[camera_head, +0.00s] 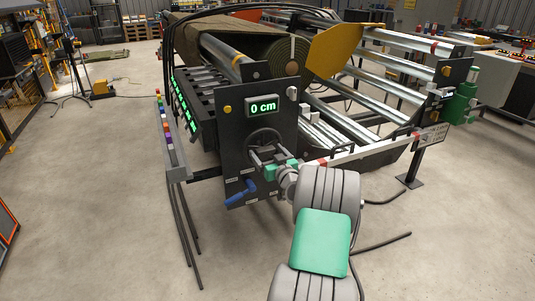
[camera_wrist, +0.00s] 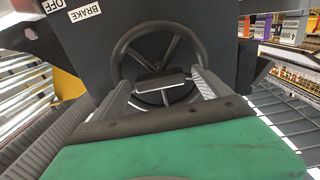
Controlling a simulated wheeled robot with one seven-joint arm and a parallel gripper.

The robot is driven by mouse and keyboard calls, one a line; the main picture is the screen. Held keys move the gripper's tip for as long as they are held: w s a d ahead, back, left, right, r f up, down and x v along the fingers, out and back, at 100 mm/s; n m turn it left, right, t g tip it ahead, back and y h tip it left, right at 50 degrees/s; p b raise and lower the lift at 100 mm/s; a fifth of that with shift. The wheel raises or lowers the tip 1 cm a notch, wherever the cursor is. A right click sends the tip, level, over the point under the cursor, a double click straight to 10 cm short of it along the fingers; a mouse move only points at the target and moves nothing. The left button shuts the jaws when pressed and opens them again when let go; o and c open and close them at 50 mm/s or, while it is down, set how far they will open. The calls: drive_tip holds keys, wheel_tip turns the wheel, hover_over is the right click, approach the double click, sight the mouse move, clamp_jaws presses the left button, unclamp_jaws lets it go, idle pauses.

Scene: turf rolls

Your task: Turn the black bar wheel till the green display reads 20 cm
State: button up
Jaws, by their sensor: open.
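The black bar wheel (camera_head: 264,138) is on the front of a dark panel (camera_head: 233,133) of the machine. In the wrist view the wheel (camera_wrist: 126,52) shows as a round rim with spokes and a hub. The green display (camera_head: 264,106) above it reads 0 cm. My gripper (camera_head: 262,158) is right in front of the wheel. In the wrist view its two grey fingers (camera_wrist: 163,86) are apart, one to each side of the wheel's lower middle, with a flat bar between them. I cannot tell whether they touch the wheel.
A blue handle (camera_head: 241,193) sticks out below left of the wheel. A BRAKE label (camera_wrist: 86,11) is on the panel. A rail with coloured buttons (camera_head: 168,135) stands left. A yellow plate (camera_head: 333,48) and metal rollers are behind.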

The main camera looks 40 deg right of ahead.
drive_tip(key=shift+c, duration=0.6)
clamp_jaws()
idle(0.4)
